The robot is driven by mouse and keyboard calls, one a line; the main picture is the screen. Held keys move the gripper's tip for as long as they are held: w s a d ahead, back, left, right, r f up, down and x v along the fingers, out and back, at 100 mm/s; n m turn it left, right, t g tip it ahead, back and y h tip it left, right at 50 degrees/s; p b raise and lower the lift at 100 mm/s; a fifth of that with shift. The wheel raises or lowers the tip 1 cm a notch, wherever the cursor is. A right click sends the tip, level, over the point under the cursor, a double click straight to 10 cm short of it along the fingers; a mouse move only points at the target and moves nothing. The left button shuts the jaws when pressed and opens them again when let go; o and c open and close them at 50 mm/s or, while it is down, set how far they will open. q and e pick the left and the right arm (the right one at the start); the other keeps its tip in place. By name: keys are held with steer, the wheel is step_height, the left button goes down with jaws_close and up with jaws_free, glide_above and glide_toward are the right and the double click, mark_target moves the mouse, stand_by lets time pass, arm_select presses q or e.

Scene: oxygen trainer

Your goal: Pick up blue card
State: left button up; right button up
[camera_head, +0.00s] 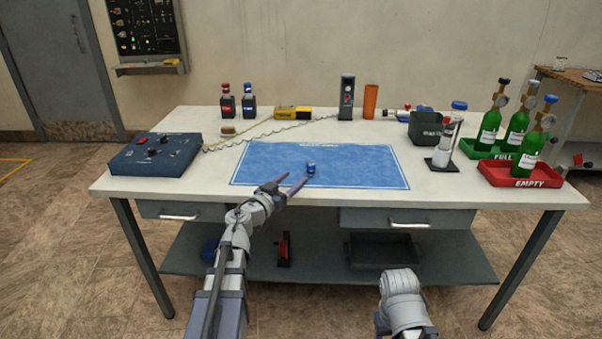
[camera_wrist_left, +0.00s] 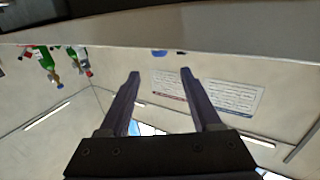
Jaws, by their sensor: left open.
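My right gripper is not visible; only part of that arm shows.
A blue control box (camera_head: 156,153) stands at the table's left. Two small bottles (camera_head: 238,106), a grey meter (camera_head: 346,97) and an orange cup (camera_head: 370,100) stand at the back. A dark bin (camera_head: 425,128) and trays of green bottles (camera_head: 522,172) are at the right.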

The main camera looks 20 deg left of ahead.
arm_select(q)
steer(key=shift+v, duration=1.95)
